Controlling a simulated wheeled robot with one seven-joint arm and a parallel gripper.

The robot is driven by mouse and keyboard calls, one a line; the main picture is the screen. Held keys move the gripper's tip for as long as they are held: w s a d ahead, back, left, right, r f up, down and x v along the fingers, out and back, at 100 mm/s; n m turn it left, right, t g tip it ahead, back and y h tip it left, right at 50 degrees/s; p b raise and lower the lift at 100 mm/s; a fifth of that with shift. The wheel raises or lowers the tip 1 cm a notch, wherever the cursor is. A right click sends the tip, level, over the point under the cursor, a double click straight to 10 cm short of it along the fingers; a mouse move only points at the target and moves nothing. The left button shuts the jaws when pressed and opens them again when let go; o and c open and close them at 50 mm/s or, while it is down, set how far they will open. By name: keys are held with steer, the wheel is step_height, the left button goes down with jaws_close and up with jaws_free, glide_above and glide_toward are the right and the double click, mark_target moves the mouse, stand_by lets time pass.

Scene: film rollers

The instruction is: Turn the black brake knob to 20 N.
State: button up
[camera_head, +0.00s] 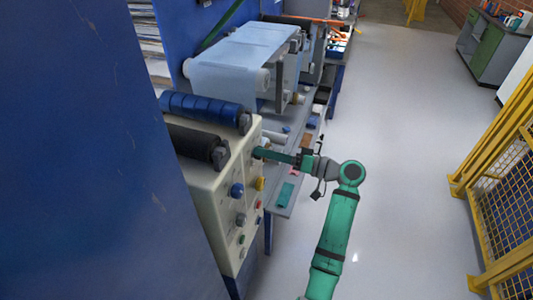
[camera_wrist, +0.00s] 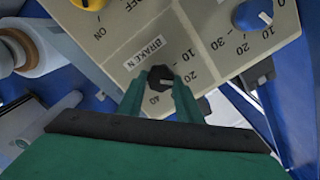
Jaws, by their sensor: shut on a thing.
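The black brake knob (camera_wrist: 158,74) sits on the beige control panel (camera_head: 208,200) beside the label "BRAKE N". Around it the wrist view shows the numbers 10, 20 and 40; a finger covers part of the scale. A pale mark on the knob's lower right side seems to point towards the right, near 20, but its exact reading is hard to tell. My gripper (camera_wrist: 160,88) is shut on the knob, one green finger on each side. In the head view my gripper (camera_head: 259,153) reaches the panel's right edge from the right, and the knob is hidden there.
A blue knob (camera_wrist: 253,14) and a yellow ON/OFF knob (camera_wrist: 90,3) sit near the brake knob. Dark and blue rollers (camera_head: 200,108) lie above the panel. A work table (camera_head: 283,207) stands behind. Open floor (camera_head: 410,170) lies right, up to a yellow fence (camera_head: 500,150).

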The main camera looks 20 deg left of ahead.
steer(key=o, duration=1)
steer(key=shift+o, duration=0.2)
steer(key=shift+d, duration=0.1)
steer(key=d, duration=1)
steer(key=shift+s+d, duration=0.15)
steer(key=shift+d, duration=0.2)
steer(key=shift+f, duration=0.1)
